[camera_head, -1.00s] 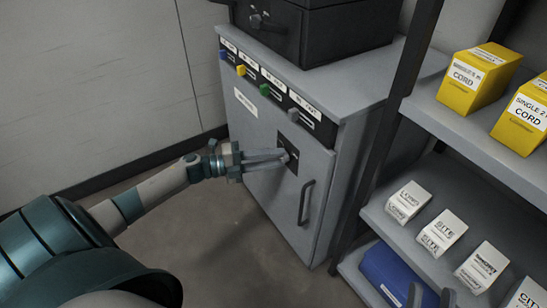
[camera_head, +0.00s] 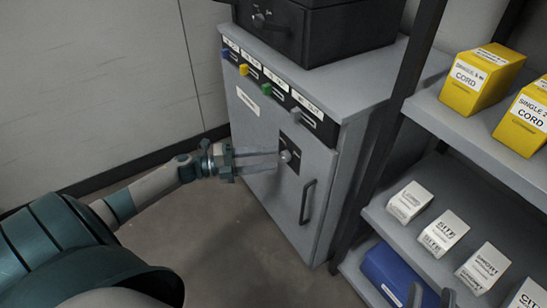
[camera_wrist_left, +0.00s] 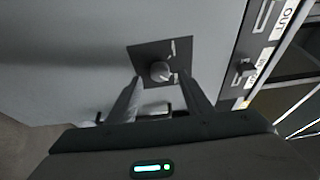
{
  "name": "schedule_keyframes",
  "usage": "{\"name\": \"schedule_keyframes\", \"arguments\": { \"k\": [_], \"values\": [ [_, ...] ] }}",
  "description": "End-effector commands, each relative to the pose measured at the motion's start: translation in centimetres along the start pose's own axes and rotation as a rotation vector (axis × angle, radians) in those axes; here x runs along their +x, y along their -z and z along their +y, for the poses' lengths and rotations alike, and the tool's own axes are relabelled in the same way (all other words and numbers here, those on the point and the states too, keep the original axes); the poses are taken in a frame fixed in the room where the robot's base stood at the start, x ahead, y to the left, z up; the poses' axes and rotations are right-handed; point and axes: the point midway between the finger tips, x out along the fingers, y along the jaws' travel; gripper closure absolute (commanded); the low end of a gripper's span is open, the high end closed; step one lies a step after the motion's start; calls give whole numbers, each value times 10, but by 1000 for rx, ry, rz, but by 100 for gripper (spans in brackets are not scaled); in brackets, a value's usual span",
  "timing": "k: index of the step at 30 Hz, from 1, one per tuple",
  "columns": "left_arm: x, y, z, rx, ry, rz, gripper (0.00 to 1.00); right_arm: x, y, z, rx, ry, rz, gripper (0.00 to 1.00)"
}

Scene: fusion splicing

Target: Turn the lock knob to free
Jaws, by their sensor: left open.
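A bar handle (camera_head: 307,202) is on the door below the knob. A row of coloured switches (camera_head: 266,89) runs above it, and a black box (camera_head: 320,30) stands on top. A shelf rack (camera_head: 440,205) with boxes is close on the right. The floor left of the cabinet is free.

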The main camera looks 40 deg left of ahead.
Motion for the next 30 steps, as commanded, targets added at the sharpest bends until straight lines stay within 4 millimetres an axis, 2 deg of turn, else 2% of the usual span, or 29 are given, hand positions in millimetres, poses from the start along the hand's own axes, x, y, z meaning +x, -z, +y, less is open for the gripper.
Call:
{"name": "schedule_keyframes", "arguments": {
  "k": [12, 18, 24, 30],
  "values": [
    [-84, 0, 1, -2, -5, -1, 54, -2, -24, 3, 5, -10, -129, 69],
    [-120, 0, 0, -1, -3, -1, 54, -2, -33, 6, 5, -13, -178, 69],
    [-140, 0, 0, 0, -1, 0, 54, -2, -39, 7, 5, -15, -207, 69],
    [-145, 0, 0, 0, -1, 0, 54, -2, -40, 8, 5, -15, -215, 69]
  ]
}}
